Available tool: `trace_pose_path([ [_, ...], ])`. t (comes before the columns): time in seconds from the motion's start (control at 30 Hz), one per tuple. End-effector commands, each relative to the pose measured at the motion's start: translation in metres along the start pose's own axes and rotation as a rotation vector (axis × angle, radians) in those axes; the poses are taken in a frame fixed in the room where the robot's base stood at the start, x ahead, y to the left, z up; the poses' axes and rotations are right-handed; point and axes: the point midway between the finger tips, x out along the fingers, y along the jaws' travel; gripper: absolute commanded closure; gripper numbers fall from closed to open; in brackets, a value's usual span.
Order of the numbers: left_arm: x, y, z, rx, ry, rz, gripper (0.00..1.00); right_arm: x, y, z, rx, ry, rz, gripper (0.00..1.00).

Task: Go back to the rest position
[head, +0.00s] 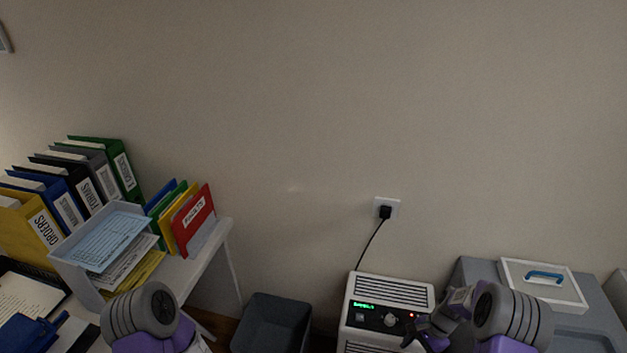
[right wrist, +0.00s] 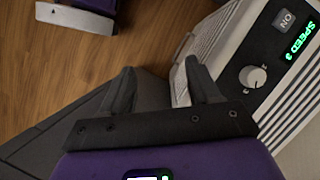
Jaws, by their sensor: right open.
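My right gripper (head: 412,336) is at the front of a white appliance (head: 388,280), near its control panel. In the right wrist view the gripper (right wrist: 160,78) is open, with nothing between its two dark fingers. The appliance also shows there (right wrist: 222,32), close beside the right-hand finger; I cannot tell whether they touch. Its knob (right wrist: 253,77) and green "SPEED 3" display (right wrist: 299,40) are clear of the fingers. In the head view only part of my left arm shows at the lower left; its gripper is out of view.
A dark bin (head: 272,322) stands left of the appliance. A white desk (head: 215,245) with binders, folders and a paper tray (head: 68,247) is at the left. A cord (head: 370,245) runs to a wall socket (head: 394,203).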

Motion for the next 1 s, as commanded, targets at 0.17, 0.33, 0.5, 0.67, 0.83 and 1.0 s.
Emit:
trace_pose_path([
  [0.17, 0.0, 0.0, -0.002, 0.001, 0.004, 0.0, 1.0, 0.038, 0.007, 0.024, -0.119, 0.018, 0.005, 0.39],
  [0.33, 0.0, 0.0, -0.001, 0.001, 0.003, 0.0, 1.0, 0.071, 0.017, 0.049, -0.257, 0.045, 0.001, 0.39],
  [0.5, 0.0, 0.0, -0.001, 0.001, 0.002, 0.0, 1.0, 0.109, 0.034, 0.094, -0.462, 0.072, -0.013, 0.39],
  [0.67, 0.0, 0.0, -0.001, 0.001, 0.002, 0.0, 1.0, 0.136, 0.057, 0.151, -0.71, 0.105, -0.056, 0.39],
  [0.83, 0.0, 0.0, -0.001, 0.001, 0.002, 0.0, 1.0, 0.143, 0.073, 0.192, -0.885, 0.131, -0.106, 0.39],
  [1.0, 0.0, 0.0, -0.001, 0.001, 0.002, 0.0, 1.0, 0.143, 0.077, 0.204, -0.938, 0.142, -0.125, 0.39],
])
